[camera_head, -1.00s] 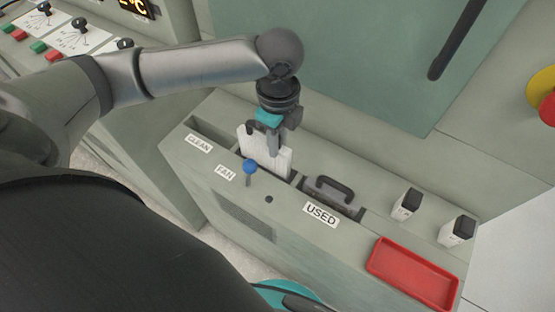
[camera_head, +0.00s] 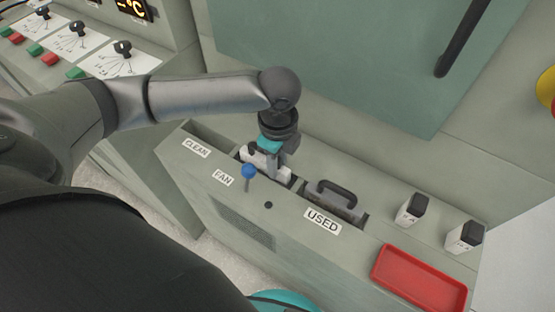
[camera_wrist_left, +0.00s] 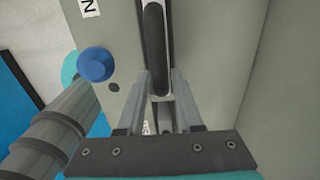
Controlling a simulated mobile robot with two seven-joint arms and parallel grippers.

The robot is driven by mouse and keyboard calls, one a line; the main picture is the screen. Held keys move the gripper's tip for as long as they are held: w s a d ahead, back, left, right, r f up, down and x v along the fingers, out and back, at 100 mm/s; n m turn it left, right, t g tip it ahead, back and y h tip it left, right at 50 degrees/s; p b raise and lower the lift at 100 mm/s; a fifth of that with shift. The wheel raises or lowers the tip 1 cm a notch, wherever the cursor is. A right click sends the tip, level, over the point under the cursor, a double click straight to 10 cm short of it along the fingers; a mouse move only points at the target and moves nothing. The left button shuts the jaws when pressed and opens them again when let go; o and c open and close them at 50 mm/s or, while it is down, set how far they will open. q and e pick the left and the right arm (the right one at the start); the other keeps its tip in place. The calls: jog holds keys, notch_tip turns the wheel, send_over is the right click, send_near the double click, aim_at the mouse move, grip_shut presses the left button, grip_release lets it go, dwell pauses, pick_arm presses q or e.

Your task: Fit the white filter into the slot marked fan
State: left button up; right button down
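The white filter (camera_head: 281,174) sits low in the slot marked FAN (camera_head: 222,178), with only its white top edge and dark handle above the panel. My left gripper (camera_head: 277,168) is over it from above. The slot's inside and the filter's lower part are hidden. My right gripper is not in view.
A blue knob (camera_head: 249,171) stands close to the FAN slot. The USED slot holds a grey filter with a dark handle (camera_head: 337,191). The CLEAN slot (camera_head: 212,133) looks empty. Two small black-and-white blocks (camera_head: 411,208) and a red tray (camera_head: 420,279) are at the right.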

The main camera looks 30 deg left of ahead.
pick_arm(q)
jog(key=o, duration=0.3)
jog(key=shift+r, duration=0.2)
notch_tip(320, 180, up, 5)
jog(key=shift+f+p, duration=0.1)
jog(key=shift+p, duration=1.05)
notch_tip(320, 180, up, 7)
jog(key=p, duration=0.2)
jog(key=shift+p, duration=0.35)
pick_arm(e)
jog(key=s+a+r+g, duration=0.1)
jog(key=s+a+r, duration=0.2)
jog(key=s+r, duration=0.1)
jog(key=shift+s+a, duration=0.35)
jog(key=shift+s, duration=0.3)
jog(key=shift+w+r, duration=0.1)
